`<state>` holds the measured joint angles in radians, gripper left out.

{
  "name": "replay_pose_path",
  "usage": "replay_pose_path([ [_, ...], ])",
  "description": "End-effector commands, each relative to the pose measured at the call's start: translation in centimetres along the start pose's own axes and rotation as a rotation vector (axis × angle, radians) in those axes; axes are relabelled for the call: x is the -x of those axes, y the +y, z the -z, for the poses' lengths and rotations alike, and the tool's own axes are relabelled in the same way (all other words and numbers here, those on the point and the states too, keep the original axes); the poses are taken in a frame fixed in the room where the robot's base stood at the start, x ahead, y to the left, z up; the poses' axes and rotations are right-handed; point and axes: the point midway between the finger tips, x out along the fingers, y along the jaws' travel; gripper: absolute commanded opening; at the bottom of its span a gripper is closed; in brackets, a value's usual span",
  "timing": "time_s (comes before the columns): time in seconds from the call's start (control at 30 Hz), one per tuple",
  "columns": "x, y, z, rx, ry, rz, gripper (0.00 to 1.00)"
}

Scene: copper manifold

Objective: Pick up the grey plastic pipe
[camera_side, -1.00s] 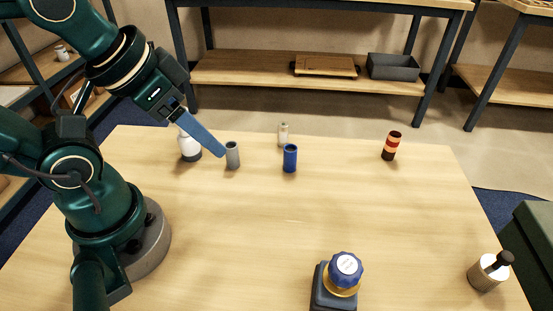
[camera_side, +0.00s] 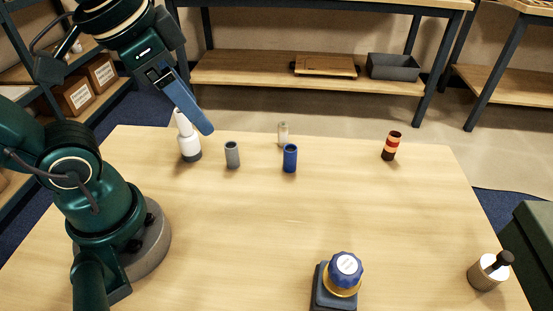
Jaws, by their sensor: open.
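The grey plastic pipe (camera_side: 232,156) is a short hollow cylinder standing upright on the wooden table (camera_side: 270,220), toward the back left. My gripper (camera_side: 206,130) has blue fingers and hangs above and to the left of the pipe, apart from it. The fingers overlap one another in this view. The gripper is open and nothing shows between the fingers.
A white bottle with a dark base (camera_side: 189,142) stands left of the pipe, partly behind my fingers. A blue pipe (camera_side: 290,158), a small pale bottle (camera_side: 283,133) and a striped cylinder (camera_side: 391,146) stand to the right. A blue-capped object (camera_side: 343,275) and a metal canister (camera_side: 488,272) are in front.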

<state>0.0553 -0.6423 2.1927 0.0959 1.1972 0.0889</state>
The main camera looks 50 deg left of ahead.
Motion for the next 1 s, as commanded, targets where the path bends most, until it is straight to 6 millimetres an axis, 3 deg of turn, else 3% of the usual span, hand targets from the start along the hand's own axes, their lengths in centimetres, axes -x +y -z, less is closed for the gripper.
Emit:
replay_pose_path([
  [0.27, -2.2, -3.3, -0.7, -0.595, -0.322, 0.172, 0.68],
  [0.5, -3.1, -6.6, 1.7, -1.192, -0.664, 0.365, 0.68],
  [0.7, -3.1, -7.4, 4.6, -1.503, -0.874, 0.493, 0.68],
  [0.9, -3.1, -7.0, 7.4, -1.732, -1.059, 0.615, 0.68],
  [1.0, -6.1, -6.9, 5.8, -1.723, -1.060, 0.601, 0.68],
])
